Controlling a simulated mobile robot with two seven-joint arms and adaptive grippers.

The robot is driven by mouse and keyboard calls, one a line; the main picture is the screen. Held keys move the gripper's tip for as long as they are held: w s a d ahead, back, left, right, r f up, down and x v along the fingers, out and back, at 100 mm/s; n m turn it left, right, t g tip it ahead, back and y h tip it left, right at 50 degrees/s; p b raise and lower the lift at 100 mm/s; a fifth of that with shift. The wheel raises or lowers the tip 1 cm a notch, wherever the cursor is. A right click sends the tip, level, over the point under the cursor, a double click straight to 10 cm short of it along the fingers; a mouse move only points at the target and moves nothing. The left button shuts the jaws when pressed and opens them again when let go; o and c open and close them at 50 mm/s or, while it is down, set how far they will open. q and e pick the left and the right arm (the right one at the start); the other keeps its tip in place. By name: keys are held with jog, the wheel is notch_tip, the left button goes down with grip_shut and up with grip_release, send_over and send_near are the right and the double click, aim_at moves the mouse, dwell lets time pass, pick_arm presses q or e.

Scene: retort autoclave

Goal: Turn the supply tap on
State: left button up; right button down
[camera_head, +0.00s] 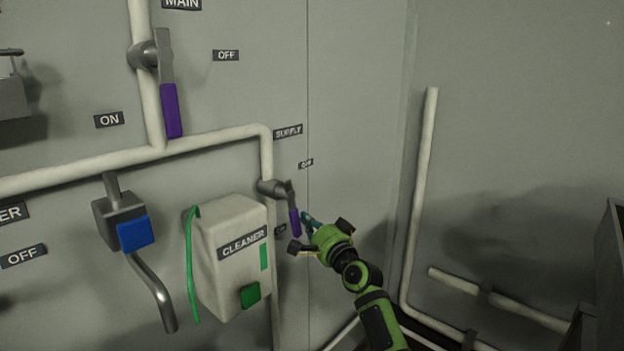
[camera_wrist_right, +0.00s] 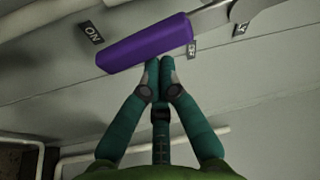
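The supply tap (camera_head: 272,187) sits on the white pipe below the SUPPLY label (camera_head: 288,131). Its purple handle (camera_head: 294,222) hangs downward, tilted slightly right. My right gripper (camera_head: 304,218) is just right of the handle. In the right wrist view the purple handle (camera_wrist_right: 145,44) crosses in front of the right gripper (camera_wrist_right: 161,64). Its green fingers are together with nothing seen between them, and the tips are at or very near the handle's edge; I cannot tell whether they touch. My left gripper is not in view.
An OFF label (camera_head: 306,163) is right of the tap. The CLEANER box (camera_head: 228,262) with a green hose stands left of the handle. The main tap's purple handle (camera_head: 171,110) is at upper left. A white pipe (camera_head: 422,190) runs up the right wall.

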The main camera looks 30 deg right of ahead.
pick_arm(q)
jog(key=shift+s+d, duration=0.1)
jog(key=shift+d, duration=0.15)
pick_arm(e)
jog(key=shift+s+a+f, duration=0.25)
jog(key=shift+a+f, duration=0.05)
jog(key=shift+a, duration=0.3)
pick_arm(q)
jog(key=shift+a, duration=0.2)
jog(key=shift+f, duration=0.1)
